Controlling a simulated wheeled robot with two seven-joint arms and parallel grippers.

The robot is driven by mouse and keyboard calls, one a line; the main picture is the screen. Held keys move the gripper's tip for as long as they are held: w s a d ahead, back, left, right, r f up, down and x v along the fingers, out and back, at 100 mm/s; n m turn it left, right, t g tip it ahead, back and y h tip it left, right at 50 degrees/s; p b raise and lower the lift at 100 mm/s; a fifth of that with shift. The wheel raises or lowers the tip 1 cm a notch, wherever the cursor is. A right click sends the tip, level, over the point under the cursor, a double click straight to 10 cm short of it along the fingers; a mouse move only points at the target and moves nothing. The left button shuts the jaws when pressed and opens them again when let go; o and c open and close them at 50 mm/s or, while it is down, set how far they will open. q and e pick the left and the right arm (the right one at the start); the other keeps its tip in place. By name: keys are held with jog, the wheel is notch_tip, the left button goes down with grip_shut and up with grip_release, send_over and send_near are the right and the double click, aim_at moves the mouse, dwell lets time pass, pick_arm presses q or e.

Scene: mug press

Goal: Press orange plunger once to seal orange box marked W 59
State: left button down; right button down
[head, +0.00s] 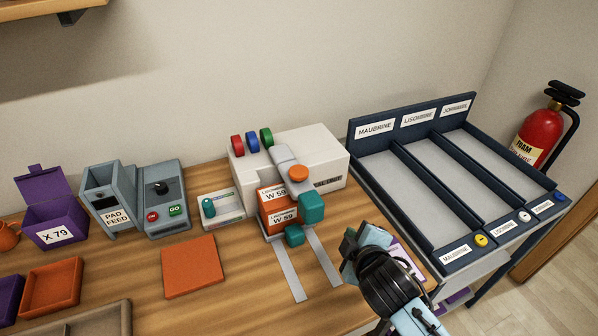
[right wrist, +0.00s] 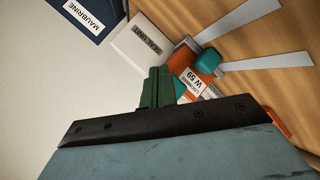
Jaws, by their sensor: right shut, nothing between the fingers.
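The orange box marked W 59 (head: 278,216) sits upright at the front of the white seal unit (head: 321,160), with teal blocks (head: 312,207) beside and in front of it. The orange plunger (head: 298,174) is a round knob on a grey arm above and behind the box. My right gripper (head: 350,245) is shut and empty, in front and to the right of the box, apart from it. In the right wrist view its green fingers (right wrist: 158,92) are together, and the box (right wrist: 193,82) shows partly hidden beyond them. My left gripper is not in view.
Red, blue and green knobs (head: 252,141) stand on the unit's back left. Grey rails (head: 288,272) run forward from it. A blue sorting rack (head: 395,160) stands right. A purple box X 79 (head: 57,222), pad feeder (head: 113,199) and orange pad (head: 193,266) lie left.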

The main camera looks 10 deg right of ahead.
jog(key=w+a+r+n+t+y, duration=0.25)
jog(key=w+a+r+n, duration=0.2)
jog(key=r+n, duration=0.25)
jog(key=w+a+r+n+t+y, duration=0.2)
jog(key=w+a+r+n+t, duration=0.15)
jog(key=w+r+n, duration=0.35)
jog(key=s+a+r+n+g+y, duration=0.1)
jog(key=a+r+n+g+y, duration=0.45)
jog(key=n, duration=0.95)
jog(key=s+a+r+n+g+y, duration=0.1)
jog(key=a+r+n+g+y, duration=0.15)
jog(key=a+n+y, duration=0.85)
jog(key=w+d+f+n+g+h, duration=0.1)
jog(key=w+d+f+n+h, duration=0.1)
jog(key=d+n+h, duration=0.4)
jog(key=w+d+f+n+g+h, duration=0.2)
jog(key=w+d+n+h, duration=0.3)
jog(key=d+n, duration=0.6)
jog(key=n+h, duration=0.2)
jog(key=n, duration=0.1)
jog(key=shift+w+d+f+n+h, duration=0.25)
jog(key=shift+w+n+h, duration=0.05)
jog(key=shift+n, duration=0.1)
jog(key=shift+g, duration=0.3)
